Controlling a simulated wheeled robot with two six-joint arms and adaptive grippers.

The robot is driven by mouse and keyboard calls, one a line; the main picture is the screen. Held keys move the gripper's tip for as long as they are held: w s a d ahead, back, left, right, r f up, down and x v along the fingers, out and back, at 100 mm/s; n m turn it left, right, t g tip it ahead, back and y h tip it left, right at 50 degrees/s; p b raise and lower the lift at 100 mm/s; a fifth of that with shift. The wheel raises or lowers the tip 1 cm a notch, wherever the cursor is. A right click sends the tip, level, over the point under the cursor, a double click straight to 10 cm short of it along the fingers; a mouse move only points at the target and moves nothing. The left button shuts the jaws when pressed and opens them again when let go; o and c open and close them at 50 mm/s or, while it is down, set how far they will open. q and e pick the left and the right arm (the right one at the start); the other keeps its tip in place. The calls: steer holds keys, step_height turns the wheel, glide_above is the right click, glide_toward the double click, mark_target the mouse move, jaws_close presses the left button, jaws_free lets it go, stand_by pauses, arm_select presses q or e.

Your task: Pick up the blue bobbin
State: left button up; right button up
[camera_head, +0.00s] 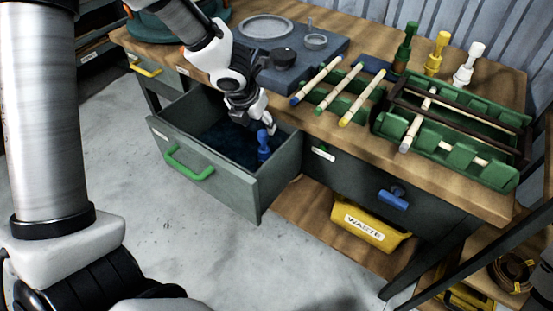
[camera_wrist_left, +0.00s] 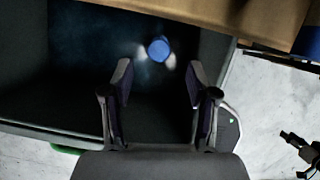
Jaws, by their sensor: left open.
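The blue bobbin (camera_head: 263,146) stands upright in the open drawer (camera_head: 228,178) with the green handle, towards the drawer's right side. In the left wrist view the bobbin (camera_wrist_left: 159,48) shows as a blue disc seen from above, ahead of the fingertips and between their lines. My left gripper (camera_head: 257,120) reaches down into the drawer just above and beside the bobbin. Its fingers (camera_wrist_left: 158,80) are open in the left wrist view, with nothing between them. I cannot tell whether a finger touches the bobbin. My right gripper is not in view.
Green, yellow and white bobbins (camera_head: 437,54) stand at the back right of the workbench (camera_head: 345,142). Rods with coloured ends (camera_head: 340,92) and a green rack (camera_head: 468,150) lie on top. A closed drawer with a blue handle (camera_head: 393,198) and a yellow waste bin (camera_head: 369,226) are to the right.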

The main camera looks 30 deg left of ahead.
mark_target(262, 134)
arm_select(q)
steer(key=shift+w+a+f, duration=0.1)
steer(key=shift+w+f, duration=0.15)
steer(key=shift+f, duration=0.2)
steer(key=shift+s+f+b, duration=0.1)
steer(key=shift+f+b, duration=0.15)
steer(key=shift+b, duration=0.2)
steer(key=shift+f, duration=0.35)
steer(key=b+x, duration=0.3)
steer(key=x, duration=0.2)
steer(key=shift+r, duration=0.1)
jaws_close()
